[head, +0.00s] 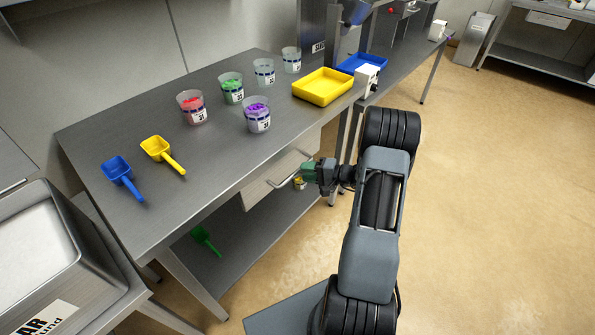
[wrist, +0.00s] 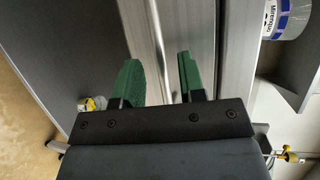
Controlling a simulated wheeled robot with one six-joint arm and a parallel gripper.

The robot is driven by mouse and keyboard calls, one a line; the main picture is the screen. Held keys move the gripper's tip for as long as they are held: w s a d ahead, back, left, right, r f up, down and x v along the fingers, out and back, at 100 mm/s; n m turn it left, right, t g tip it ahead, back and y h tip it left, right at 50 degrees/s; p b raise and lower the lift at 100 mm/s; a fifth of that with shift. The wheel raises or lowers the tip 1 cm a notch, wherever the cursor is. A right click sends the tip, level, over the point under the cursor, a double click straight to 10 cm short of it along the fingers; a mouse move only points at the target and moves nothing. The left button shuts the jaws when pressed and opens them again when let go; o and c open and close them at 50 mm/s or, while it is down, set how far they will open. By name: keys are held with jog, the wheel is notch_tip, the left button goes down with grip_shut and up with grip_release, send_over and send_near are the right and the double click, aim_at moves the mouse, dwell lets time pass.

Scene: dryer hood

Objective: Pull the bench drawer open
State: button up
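The bench drawer (head: 262,192) is a pale metal front under the edge of the steel bench, and it looks shut or nearly so. Its bar handle (head: 283,184) stands out from the front. My gripper (head: 305,172) is at the right end of the handle. In the wrist view the two green fingers of my gripper (wrist: 160,78) are apart, and the handle bar (wrist: 157,35) runs through the gap between them. A gap shows between the bar and each finger. I cannot tell how deep the bar sits between the fingers.
On the bench top (head: 215,150) stand several cups, a yellow tray (head: 322,87), a blue scoop (head: 122,178) and a yellow scoop (head: 162,154). A green scoop (head: 206,240) lies on the lower shelf. The floor (head: 480,210) at right is clear.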

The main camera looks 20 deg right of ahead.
aim_at(298, 171)
jog(key=shift+x, duration=1.8)
jog(key=shift+c, duration=0.5)
grip_shut()
